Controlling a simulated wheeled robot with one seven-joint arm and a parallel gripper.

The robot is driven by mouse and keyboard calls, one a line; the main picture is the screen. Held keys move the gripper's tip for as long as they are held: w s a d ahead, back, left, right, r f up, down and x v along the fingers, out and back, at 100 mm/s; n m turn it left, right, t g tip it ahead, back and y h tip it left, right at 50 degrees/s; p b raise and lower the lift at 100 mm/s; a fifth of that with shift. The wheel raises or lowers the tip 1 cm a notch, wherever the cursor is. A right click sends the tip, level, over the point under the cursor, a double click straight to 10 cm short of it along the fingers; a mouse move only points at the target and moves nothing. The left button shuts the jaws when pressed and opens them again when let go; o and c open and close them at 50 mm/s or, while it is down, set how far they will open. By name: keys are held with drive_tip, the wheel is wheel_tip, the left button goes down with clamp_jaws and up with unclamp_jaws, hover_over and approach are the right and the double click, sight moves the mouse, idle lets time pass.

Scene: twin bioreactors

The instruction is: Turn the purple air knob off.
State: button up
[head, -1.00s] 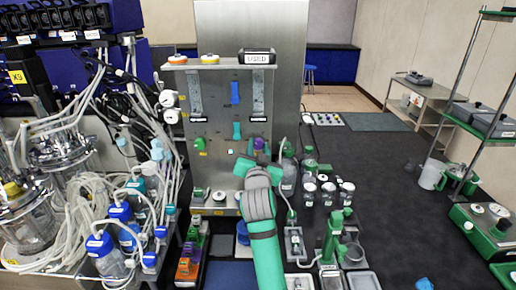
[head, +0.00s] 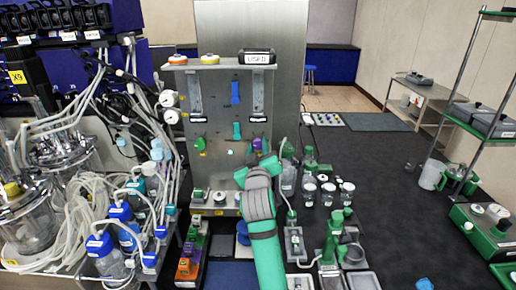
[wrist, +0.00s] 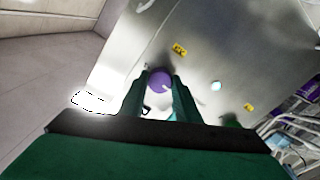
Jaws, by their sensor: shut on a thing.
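The purple air knob (head: 259,143) sits low on the right of the upright metal panel (head: 215,130). My gripper (head: 258,152) reaches up to the panel from below. In the wrist view the purple knob (wrist: 159,80) shows between the two dark green fingers, and my gripper (wrist: 161,88) is shut on it. The fingers hide the knob's sides. I cannot tell its pointer angle. A green knob (head: 200,144) sits on the left of the same panel, apart from my gripper.
Blue (head: 235,92) and teal (head: 237,130) handles stand on the panel's middle. Tubing and glass vessels (head: 60,160) crowd the left. Small jars (head: 328,190) and green-topped equipment (head: 332,235) stand right of my arm. The dark floor further right is open.

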drive_tip(key=shift+f+n, duration=0.1)
drive_tip(key=shift+n, duration=0.4)
drive_tip(key=o, duration=1)
drive_tip(key=shift+w, duration=0.1)
drive_tip(key=shift+o, duration=0.2)
drive_tip(key=s, duration=1.1)
drive_tip(key=shift+w, duration=0.1)
